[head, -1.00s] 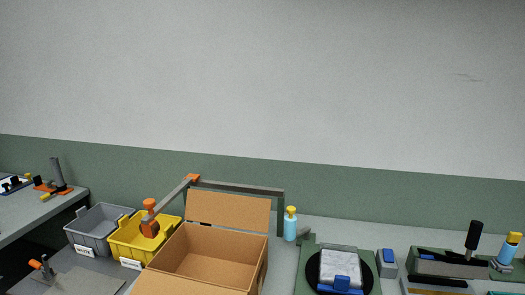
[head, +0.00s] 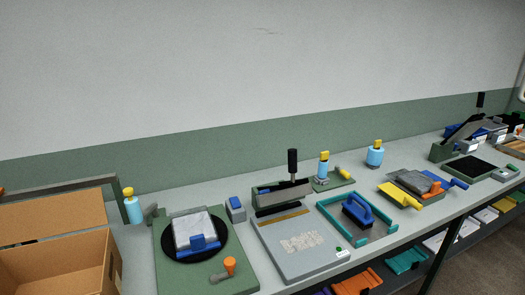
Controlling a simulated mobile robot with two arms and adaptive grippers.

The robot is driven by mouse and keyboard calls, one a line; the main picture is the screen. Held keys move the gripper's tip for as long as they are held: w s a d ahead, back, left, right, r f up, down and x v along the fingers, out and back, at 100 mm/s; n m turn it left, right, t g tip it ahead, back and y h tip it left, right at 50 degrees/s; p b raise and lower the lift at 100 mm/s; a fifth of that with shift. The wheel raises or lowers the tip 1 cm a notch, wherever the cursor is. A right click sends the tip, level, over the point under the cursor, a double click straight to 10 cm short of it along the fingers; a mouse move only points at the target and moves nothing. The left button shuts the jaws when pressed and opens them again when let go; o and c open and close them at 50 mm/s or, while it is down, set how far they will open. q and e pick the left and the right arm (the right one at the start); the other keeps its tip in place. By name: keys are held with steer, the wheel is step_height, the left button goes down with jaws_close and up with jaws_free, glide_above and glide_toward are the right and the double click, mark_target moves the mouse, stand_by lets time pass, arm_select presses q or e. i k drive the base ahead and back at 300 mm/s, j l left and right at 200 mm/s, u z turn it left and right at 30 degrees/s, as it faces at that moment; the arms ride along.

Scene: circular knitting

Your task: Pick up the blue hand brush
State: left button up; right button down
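The blue hand brush (head: 357,209) sits inside a teal frame-like tray (head: 326,204) on the grey workbench, right of the middle in the head view. Its arched blue handle faces up and its dark underside rests low in the tray. Neither of my grippers shows in the head view.
A grey press with a black upright handle (head: 292,163) stands just left of the tray. Blue bottles (head: 375,154) and a green stand are behind it. Yellow and blue scoop-like tools (head: 400,195) lie to the right. An open cardboard box (head: 50,250) is at far left.

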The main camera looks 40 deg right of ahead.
mark_target(363, 220)
steer(key=z, duration=1.85)
